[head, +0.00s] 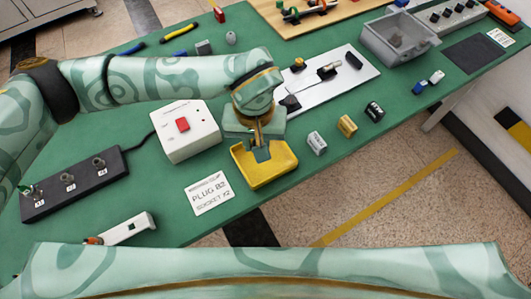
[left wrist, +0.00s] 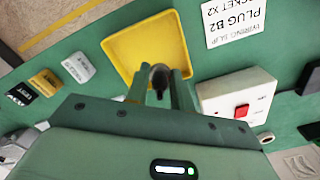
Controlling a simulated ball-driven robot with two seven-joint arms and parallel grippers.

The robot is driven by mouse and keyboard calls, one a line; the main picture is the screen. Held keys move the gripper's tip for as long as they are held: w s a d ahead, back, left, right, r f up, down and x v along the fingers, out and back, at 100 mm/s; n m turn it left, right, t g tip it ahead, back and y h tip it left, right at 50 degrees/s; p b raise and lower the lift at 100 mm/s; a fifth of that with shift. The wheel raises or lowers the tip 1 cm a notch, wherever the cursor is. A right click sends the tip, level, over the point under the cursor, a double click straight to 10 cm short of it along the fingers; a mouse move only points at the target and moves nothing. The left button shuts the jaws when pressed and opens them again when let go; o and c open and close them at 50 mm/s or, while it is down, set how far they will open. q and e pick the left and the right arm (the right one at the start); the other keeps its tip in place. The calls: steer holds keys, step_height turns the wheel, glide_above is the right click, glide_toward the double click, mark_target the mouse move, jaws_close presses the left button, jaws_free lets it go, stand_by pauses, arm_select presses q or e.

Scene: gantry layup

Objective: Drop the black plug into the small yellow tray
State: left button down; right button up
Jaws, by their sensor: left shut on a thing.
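The small yellow tray (head: 268,178) lies near the front edge of the green table, and it also shows at the top of the left wrist view (left wrist: 117,50). My left gripper (head: 260,150) points down over the tray's back part. In the left wrist view its fingers (left wrist: 159,86) are shut on a small dark thing, the black plug (left wrist: 160,75), with the tray beyond it. In the head view the plug is mostly hidden by the gripper. I cannot tell its exact height above the tray floor. My right gripper is not in view.
A white box with a red button (head: 199,143) stands left of the tray. A printed card (head: 209,194) lies in front of it. A black socket strip (head: 75,183) is at far left. Several small blocks (head: 347,126) stand to the right. A grey bin (head: 376,41) is at the back.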

arm_select(q)
steer(key=shift+w+a+f, duration=0.15)
steer(key=shift+w+f, duration=0.2)
steer(key=shift+w, duration=0.25)
steer(key=shift+n, duration=0.4)
steer(key=f+b, duration=0.2)
steer(key=f, duration=0.1)
steer(key=f+b, duration=0.2)
steer(key=f, duration=0.1)
steer(key=shift+w, duration=0.2)
steer(key=shift+r, duration=0.1)
steer(key=c, duration=1.1)
jaws_free()
step_height(320, 180, up, 16)
steer(key=p, duration=0.3)
steer(key=shift+r, duration=0.15)
